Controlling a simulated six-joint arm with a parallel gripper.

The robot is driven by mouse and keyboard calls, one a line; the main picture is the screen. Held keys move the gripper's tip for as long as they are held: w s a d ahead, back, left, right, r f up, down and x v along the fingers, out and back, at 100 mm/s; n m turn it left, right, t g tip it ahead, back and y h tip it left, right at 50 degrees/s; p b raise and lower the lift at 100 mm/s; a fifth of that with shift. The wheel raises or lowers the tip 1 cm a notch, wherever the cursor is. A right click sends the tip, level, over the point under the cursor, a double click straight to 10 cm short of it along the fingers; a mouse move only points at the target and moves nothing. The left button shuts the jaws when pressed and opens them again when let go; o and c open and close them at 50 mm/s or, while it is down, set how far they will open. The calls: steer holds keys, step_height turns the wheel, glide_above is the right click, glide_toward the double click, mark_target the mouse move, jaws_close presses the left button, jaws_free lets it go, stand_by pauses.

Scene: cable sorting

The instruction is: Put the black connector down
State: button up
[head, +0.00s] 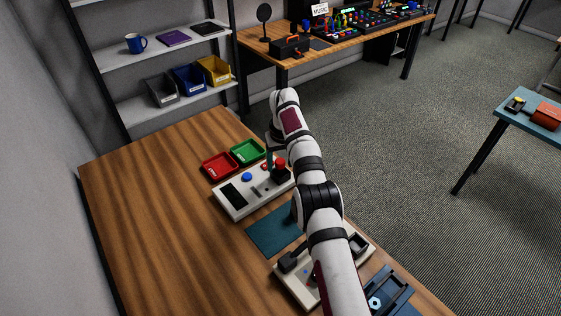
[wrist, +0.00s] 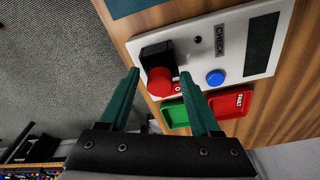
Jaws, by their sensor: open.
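My gripper (wrist: 161,82) is open, and its two teal fingers point at the white CHECK panel. In the head view one teal finger (head: 269,160) shows beside my arm. A black block with a round red end (wrist: 158,82) stands on the panel, in line with the gap between the fingertips. It also shows in the head view as a red-topped black part (head: 281,174). I cannot tell whether the fingers touch it. I cannot make out with certainty which dark part is the black connector. The CHECK panel (wrist: 224,52) has a blue button (wrist: 215,77).
A red FAULT tray (head: 219,166) and a green tray (head: 247,152) lie beside the panel on the wooden table (head: 160,210). A teal mat (head: 268,236) and a second pale panel (head: 290,284) lie nearer, partly behind my arm. The table's left side is clear.

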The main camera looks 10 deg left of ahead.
steer(key=s+d+r+m, duration=0.1)
steer(key=s+d+r, duration=0.1)
steer(key=r, duration=0.7)
steer(key=s+d+r, duration=0.2)
steer(key=s+r, duration=0.1)
steer(key=r, duration=0.6)
steer(key=s+d+r+m+g, duration=0.1)
steer(key=s+d+r+m, duration=0.35)
steer(key=s, duration=0.65)
steer(key=s+d+f+m, duration=0.1)
steer(key=s+f, duration=0.1)
steer(key=s, duration=0.8)
steer(key=s+d+f+m, duration=0.2)
steer(key=s+f, duration=0.1)
steer(key=s, duration=0.7)
steer(key=s+d+f+m+y, duration=0.1)
steer(key=s+d+f, duration=0.1)
steer(key=s, duration=0.8)
steer(key=shift+d+f+g, duration=0.25)
steer(key=shift+f+g, duration=0.15)
steer(key=shift+f, duration=0.05)
steer(key=shift+m, duration=0.25)
